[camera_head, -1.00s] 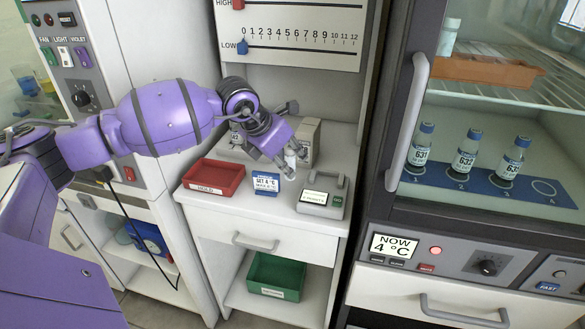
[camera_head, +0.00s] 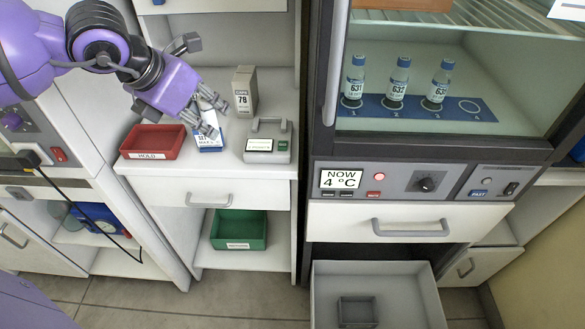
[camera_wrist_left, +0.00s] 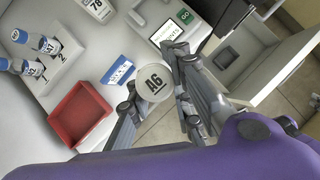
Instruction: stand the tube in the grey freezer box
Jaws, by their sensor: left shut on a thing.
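My left gripper (camera_head: 210,130) is above the counter, in front of the small blue sign. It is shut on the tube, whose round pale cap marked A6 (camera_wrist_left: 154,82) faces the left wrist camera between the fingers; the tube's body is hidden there. In the head view the fingers mostly cover the tube. The small grey freezer box (camera_head: 357,312) is low at the bottom right, inside an open light-grey drawer (camera_head: 420,292). The box (camera_wrist_left: 226,57) also shows in the left wrist view, to the right of the gripper, and looks empty. My right gripper is not in view.
On the counter are a red HOLD tray (camera_head: 152,142), the blue sign (camera_head: 208,146), a carton marked 78 (camera_head: 245,92) and a grey device (camera_head: 268,143). A green bin (camera_head: 238,230) is on the shelf below. Vials (camera_head: 396,80) stand behind the cabinet glass.

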